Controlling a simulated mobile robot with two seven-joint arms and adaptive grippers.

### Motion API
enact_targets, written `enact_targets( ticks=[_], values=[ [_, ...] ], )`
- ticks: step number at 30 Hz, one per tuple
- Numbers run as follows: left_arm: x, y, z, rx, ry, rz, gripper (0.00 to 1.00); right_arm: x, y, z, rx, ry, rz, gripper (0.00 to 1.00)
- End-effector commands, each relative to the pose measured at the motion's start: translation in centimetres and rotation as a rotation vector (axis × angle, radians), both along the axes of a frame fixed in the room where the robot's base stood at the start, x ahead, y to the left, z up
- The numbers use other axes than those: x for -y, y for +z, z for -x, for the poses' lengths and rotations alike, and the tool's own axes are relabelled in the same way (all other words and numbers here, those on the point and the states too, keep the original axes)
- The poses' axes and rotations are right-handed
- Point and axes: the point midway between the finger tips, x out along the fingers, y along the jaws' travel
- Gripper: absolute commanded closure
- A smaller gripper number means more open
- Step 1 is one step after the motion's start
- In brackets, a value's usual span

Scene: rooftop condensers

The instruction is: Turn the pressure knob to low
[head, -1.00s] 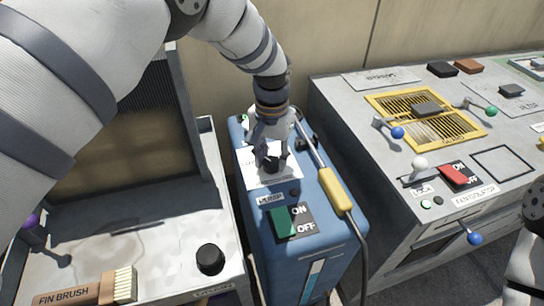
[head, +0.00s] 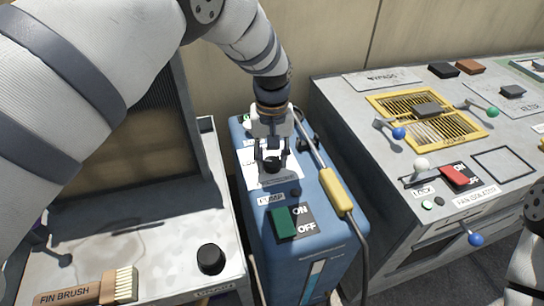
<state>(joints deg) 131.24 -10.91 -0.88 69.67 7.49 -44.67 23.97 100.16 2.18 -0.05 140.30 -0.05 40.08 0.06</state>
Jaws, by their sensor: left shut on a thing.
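A black knob (head: 271,164) sits on a white label plate (head: 284,180) on top of the blue machine (head: 332,258). My left gripper (head: 271,158) points down over it, with its fingers shut on the knob's sides. The gripper and wrist hide the upper part of the plate, and the setting marks cannot be read. My right arm shows only at the lower right edge; its gripper is out of the frame.
A green ON/OFF switch (head: 283,222) sits in front of the knob. A yellow-handled wand (head: 335,190) with a hose lies along the machine's right side. A grey panel with levers (head: 421,163) stands right. A fin brush (head: 90,291) lies left.

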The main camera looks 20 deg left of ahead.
Motion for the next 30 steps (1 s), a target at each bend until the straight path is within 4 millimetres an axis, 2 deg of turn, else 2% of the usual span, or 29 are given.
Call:
enact_targets(
  ticks=[11,12,14,23,26,30],
  values=[
    [0.0,-0.1,0.1,-0.002,0.005,0.001,0.94,0.0,0.0,0.0,0.000,0.000,0.000,0.60],
    [0.0,-0.1,0.1,-0.002,0.005,0.001,0.57,0.0,0.0,0.0,0.000,0.000,0.000,0.60],
    [0.0,-0.1,0.1,-0.002,0.005,0.001,0.46,0.0,0.0,0.0,0.000,0.000,0.000,0.60],
    [0.0,0.2,0.0,0.000,0.004,0.001,0.46,0.0,0.0,0.0,0.000,0.000,0.000,0.60],
    [0.0,1.6,-0.1,0.004,0.004,0.001,0.46,0.0,0.0,0.0,0.000,0.000,0.000,0.60],
    [0.0,5.5,-0.1,0.005,0.004,0.001,0.46,0.0,0.0,0.0,0.000,0.000,0.000,0.60]
  ],
)
